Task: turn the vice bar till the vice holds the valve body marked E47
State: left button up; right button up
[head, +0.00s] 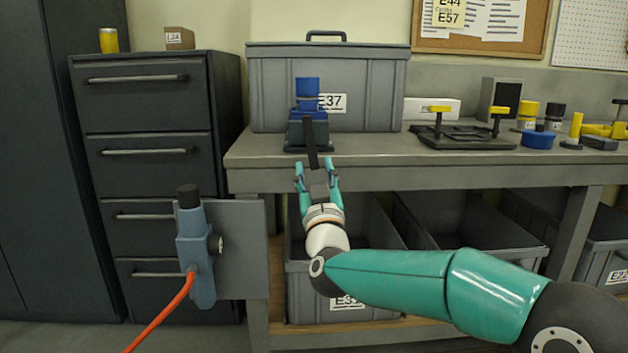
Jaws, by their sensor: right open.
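The vice (308,132) is a dark blue and grey block on the bench top, near its front edge. A blue cylindrical part (307,87) stands upright at its top; I take it for the valve body, but no E47 mark is readable on it. A dark, narrow bar (310,138), seemingly the vice bar, runs down the vice's front towards my right gripper. My right gripper (314,163) is open, its teal fingers on either side of the bar's lower end. Whether they touch it I cannot tell. My left gripper is not in view.
A grey lidded bin marked E37 (375,90) stands behind the vice. A black fixture with yellow handles (465,143) and several small parts are to the right. A blue-grey device (196,250) with an orange cable hangs on a plate at the bench's left. Open bins sit below.

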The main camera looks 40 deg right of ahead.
jog(key=shift+v, duration=1.3)
